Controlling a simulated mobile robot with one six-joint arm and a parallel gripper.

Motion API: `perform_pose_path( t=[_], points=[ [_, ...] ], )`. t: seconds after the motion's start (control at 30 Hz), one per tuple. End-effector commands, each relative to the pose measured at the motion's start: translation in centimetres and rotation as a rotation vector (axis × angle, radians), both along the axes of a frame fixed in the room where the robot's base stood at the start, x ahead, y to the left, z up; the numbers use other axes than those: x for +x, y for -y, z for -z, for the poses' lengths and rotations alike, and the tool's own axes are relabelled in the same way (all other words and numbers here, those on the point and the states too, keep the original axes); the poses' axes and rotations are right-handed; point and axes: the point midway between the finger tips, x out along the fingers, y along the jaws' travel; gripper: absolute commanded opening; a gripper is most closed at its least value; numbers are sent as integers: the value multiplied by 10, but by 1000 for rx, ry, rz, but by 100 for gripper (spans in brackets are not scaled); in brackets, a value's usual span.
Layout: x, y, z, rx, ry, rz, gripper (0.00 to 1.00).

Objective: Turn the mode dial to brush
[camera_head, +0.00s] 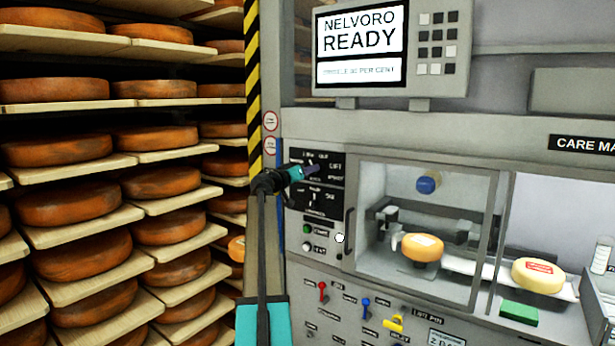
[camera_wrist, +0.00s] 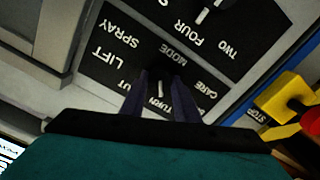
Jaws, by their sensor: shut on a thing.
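The mode dial (camera_wrist: 160,84) is a small dark knob with a white pointer line on a black label plate, seen upside down in the wrist view. The pointer lies towards the label TURN. LIFT, SPRAY, MODE and CARE also show; I cannot find the word brush. My gripper (camera_wrist: 158,78) is shut on the dial, one dark finger on each side. In the head view my gripper (camera_head: 309,171) reaches the upper black plate (camera_head: 333,179) from the left and hides the dial.
A second dial (camera_head: 312,198) sits just below. A red button (camera_wrist: 298,90) in a yellow housing is close by in the wrist view. Cheese shelves (camera_head: 95,236) fill the left.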

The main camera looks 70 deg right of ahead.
Motion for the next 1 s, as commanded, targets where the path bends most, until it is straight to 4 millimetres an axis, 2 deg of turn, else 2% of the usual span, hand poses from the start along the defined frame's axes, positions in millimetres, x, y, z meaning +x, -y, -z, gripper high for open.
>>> perform_pose_path(
  t=[0.6, 1.0],
  points=[
    [2, 2, -2, 107, -434, -5, 6],
    [1, 2, -2, 132, -531, -4, 6]
  ],
)
